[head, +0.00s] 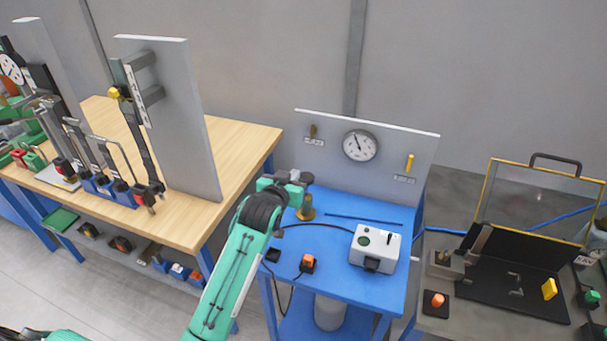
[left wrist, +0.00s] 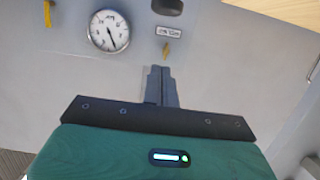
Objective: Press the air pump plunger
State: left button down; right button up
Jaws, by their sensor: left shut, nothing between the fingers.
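The air pump (head: 306,211) stands at the back left of the blue table, a brass body with a dark knob on top, the plunger as it seems. My left gripper (head: 297,188) is right beside the knob, partly hidden by my own green arm. Whether it touches the plunger cannot be told. In the left wrist view its fingers (left wrist: 160,86) are shut with nothing between them. A dark rounded thing (left wrist: 168,6) at that view's top edge may be the knob. My right gripper is out of view.
A grey panel with a gauge (head: 360,145) stands behind the pump. A white box (head: 375,247), an orange button (head: 308,262) and a blue rod (head: 362,219) are on the blue table. A wooden bench (head: 235,150) is to the left.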

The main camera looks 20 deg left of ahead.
pick_arm(q)
jog(key=p, duration=0.3)
send_over(304, 176)
jog(key=s, duration=0.2)
jog(key=shift+w+d+f, duration=0.1)
jog(key=shift+d+f, duration=0.05)
jog(key=shift+f, duration=0.4)
jog(key=shift+d+f, duration=0.15)
jog(key=shift+f, duration=0.35)
notch_tip(304, 176, down, 3)
jog(key=shift+r+p, duration=0.2)
jog(key=shift+p, duration=0.4)
jog(key=shift+f, duration=0.7)
notch_tip(304, 176, down, 6)
jog(key=b, duration=0.3)
jog(key=shift+s, duration=0.25)
